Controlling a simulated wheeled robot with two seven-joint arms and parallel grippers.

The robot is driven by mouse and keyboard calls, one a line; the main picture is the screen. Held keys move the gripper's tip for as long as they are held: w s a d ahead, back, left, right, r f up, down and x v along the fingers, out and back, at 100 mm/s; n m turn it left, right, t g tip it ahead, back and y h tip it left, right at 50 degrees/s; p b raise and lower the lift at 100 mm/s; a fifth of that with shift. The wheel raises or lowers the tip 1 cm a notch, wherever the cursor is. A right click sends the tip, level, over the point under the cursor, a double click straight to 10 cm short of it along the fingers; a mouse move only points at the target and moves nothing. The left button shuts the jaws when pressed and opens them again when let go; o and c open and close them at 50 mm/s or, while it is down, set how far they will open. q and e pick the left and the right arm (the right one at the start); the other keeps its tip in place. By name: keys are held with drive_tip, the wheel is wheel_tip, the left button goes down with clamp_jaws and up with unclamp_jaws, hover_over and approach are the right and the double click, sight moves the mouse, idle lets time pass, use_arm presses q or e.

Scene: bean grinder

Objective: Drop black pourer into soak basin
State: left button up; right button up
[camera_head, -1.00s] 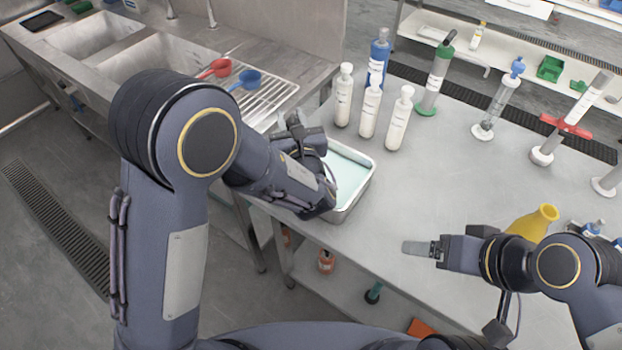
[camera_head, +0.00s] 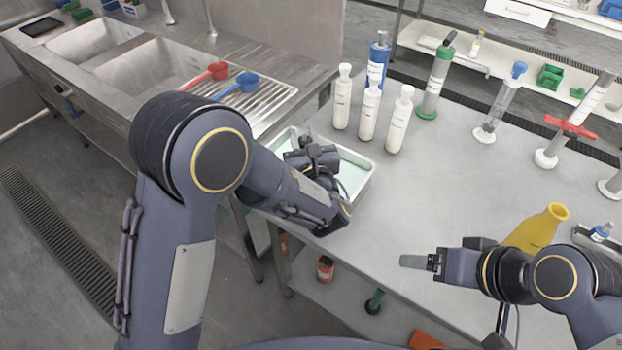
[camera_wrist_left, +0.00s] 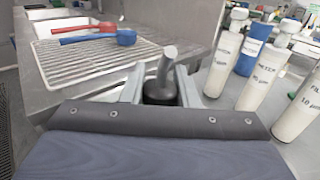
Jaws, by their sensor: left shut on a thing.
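The soak basin (camera_head: 364,186) is a shallow metal tray with pale green liquid, at the table's left end in the head view. My left forearm and wrist cover much of it. My left gripper (camera_head: 312,156) is over the basin in the head view. In the left wrist view, its fingers are shut on the black pourer (camera_wrist_left: 160,92), which has a dark round base and a grey tilted spout. The pourer cannot be made out in the head view. My right gripper (camera_head: 416,262) is low over the front of the table, apart from the basin; its finger gap cannot be made out.
Several white-capped bottles (camera_head: 369,112) and a blue bottle (camera_head: 377,62) stand just behind and right of the basin. A sink with a drainboard (camera_head: 272,92) and red and blue scoops is at left. A yellow flask (camera_head: 537,228) stands behind my right arm. The middle table is clear.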

use_arm(q)
drive_tip(key=o, duration=1)
drive_tip(key=shift+o, duration=0.2)
drive_tip(key=s+d+b, duration=0.1)
drive_tip(key=s, duration=0.6)
drive_tip(key=shift+s+d, duration=0.2)
drive_tip(key=shift+s, duration=0.1)
